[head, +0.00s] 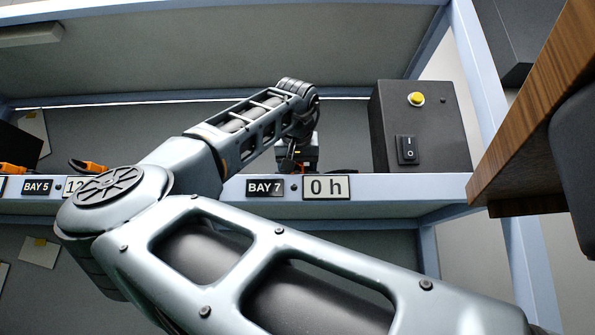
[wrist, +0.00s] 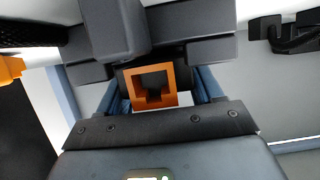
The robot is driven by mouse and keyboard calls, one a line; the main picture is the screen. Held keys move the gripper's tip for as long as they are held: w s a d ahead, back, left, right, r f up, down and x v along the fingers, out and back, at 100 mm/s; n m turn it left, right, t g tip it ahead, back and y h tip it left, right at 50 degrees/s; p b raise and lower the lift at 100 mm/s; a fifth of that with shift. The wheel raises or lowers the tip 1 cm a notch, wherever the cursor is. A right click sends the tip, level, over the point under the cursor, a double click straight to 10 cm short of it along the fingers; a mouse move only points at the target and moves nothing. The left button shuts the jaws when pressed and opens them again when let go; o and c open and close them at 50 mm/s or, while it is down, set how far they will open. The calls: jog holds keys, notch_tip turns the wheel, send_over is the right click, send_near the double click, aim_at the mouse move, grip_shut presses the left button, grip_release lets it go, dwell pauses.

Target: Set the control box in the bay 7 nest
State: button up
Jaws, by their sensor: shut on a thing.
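My gripper (head: 297,150) is over the bay 7 shelf, just behind the bay 7 label (head: 265,187). It is partly hidden by my own wrist. In the wrist view, it is shut on a dark thing with a square orange frame (wrist: 152,71), which I take for the control box. Its outline is hard to make out. In the head view, a dark body with a bit of orange shows under my wrist, close to the shelf. I cannot tell whether it touches the shelf. The bay 7 nest cannot be made out.
A dark box with a yellow button (head: 416,99) and a rocker switch (head: 407,150) stands right of my gripper. Orange-and-black items (head: 88,166) lie at bay 5 on the left. A wooden panel (head: 530,110) is at right.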

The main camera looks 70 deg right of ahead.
jog(key=shift+f, duration=0.4)
